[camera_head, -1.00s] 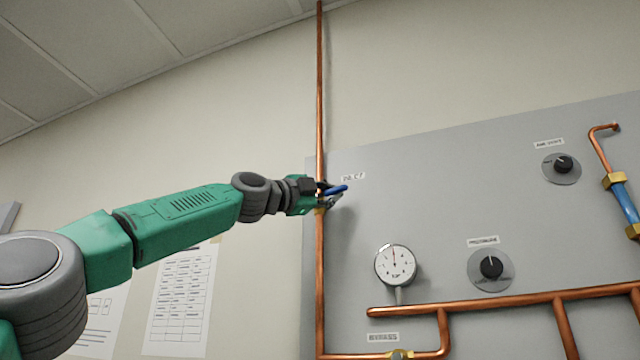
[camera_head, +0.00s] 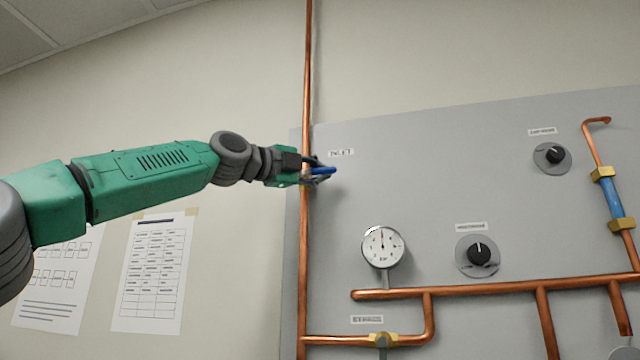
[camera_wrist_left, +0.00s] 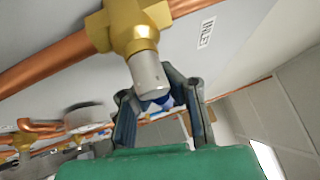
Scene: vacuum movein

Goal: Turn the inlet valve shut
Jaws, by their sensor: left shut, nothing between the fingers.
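The inlet valve sits on the vertical copper pipe at the panel's left edge, beside the "INLET" label (camera_head: 341,153). Its blue handle (camera_head: 323,171) points right in the head view. In the wrist view its brass body (camera_wrist_left: 128,27) and grey stem (camera_wrist_left: 149,76) show close up, with a bit of blue handle at the stem's end. My left gripper (camera_head: 312,170) is at the handle, its fingers (camera_wrist_left: 163,98) around the stem's end in the wrist view. It is shut with nothing gripped between the fingers. The fingers hide part of the handle. My right gripper is not in view.
The grey panel (camera_head: 400,190) carries a round gauge (camera_head: 383,247), two black knobs (camera_head: 480,253) and (camera_head: 553,155), a brass bypass valve (camera_head: 384,340) and copper pipes (camera_head: 480,289). Papers (camera_head: 155,270) hang on the wall below my left arm. The panel right of the handle is clear.

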